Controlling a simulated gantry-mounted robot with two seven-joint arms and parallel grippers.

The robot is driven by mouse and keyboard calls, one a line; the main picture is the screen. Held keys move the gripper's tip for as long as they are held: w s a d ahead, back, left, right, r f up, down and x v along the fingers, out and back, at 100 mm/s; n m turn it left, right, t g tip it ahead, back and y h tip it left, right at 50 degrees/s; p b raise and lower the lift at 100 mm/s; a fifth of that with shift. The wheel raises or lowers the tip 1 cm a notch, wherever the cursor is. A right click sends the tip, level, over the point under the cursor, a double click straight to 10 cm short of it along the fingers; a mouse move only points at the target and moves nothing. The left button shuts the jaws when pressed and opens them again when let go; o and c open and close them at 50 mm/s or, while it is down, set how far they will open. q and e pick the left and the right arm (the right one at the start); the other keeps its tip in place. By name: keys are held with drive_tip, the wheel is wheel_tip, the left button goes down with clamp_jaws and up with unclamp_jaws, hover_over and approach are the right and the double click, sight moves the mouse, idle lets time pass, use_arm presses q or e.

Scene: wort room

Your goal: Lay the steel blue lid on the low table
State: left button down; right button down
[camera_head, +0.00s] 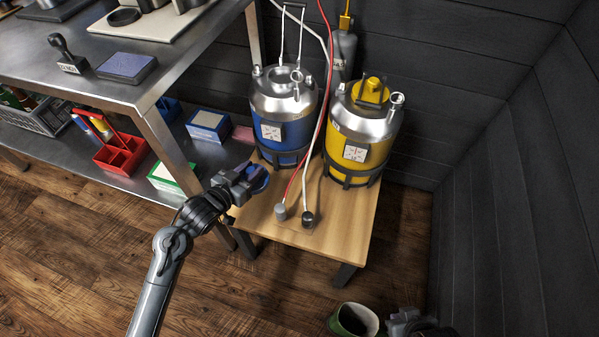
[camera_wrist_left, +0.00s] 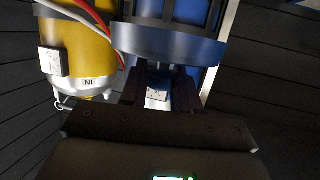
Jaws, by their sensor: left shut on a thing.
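The steel blue lid (camera_head: 259,181) is in the jaws of my left gripper (camera_head: 243,184), above the left edge of the low table (camera_head: 343,232). The gripper hides part of the lid. In the left wrist view a blue, dark-rimmed round shape, which looks like the lid (camera_wrist_left: 165,44), is just beyond the fingers of the left gripper (camera_wrist_left: 158,92). The low table has a light wooden top, bare at its front. My right gripper (camera_head: 408,322) shows only partly at the bottom edge, and its jaws are unclear.
A blue keg (camera_head: 295,132) and a yellow keg (camera_head: 343,134) stand at the back of the low table. Red and white hoses end at two couplings (camera_head: 308,219) on the tabletop. A steel bench (camera_head: 150,93) stands left.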

use_arm(q)
wheel_tip(320, 180, down, 10)
drive_tip(key=b, duration=0.6)
drive_tip(key=shift+f, duration=0.1)
drive_tip(key=c, duration=1.3)
unclamp_jaws()
drive_tip(key=shift+w+f, duration=0.1)
drive_tip(key=shift+f, duration=0.05)
drive_tip(key=o, duration=0.5)
